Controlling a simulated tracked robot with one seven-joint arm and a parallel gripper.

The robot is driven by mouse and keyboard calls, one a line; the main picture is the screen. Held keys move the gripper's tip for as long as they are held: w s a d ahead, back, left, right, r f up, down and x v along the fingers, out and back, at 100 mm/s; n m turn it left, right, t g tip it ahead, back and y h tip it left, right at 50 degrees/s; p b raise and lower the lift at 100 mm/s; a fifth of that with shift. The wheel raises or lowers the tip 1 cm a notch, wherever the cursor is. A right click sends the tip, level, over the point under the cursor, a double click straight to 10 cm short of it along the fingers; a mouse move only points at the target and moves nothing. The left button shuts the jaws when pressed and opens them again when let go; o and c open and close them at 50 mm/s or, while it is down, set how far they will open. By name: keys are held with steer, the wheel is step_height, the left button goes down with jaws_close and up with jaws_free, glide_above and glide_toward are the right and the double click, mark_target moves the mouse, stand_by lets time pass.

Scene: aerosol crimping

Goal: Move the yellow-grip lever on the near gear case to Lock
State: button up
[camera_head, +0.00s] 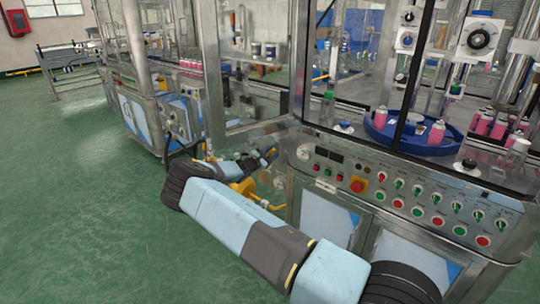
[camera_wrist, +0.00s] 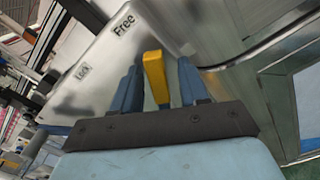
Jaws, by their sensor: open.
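The yellow-grip lever (camera_wrist: 155,75) shows in the wrist view, its grip standing between the two blue fingers of my gripper (camera_wrist: 158,68). The fingers are apart, with a visible gap on each side of the grip. Behind them is the metal plate of the gear case (camera_wrist: 150,45). It bears the word Free (camera_wrist: 124,25) close to the lever and the word Lock (camera_wrist: 82,72) farther left. The lever's base is hidden by my gripper. In the head view my gripper (camera_head: 266,157) is small, beside the machine's left corner, and the lever is hard to make out there.
A control panel (camera_head: 410,195) with several buttons and knobs is right of my arm. Above it, a blue turntable (camera_head: 415,137) carries pink cans. A yellow pipe-like part (camera_head: 245,187) is just below my gripper. Green floor (camera_head: 80,200) is clear at left.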

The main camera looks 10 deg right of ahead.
steer(key=shift+c, duration=0.2)
steer(key=shift+f, duration=0.1)
jaws_close()
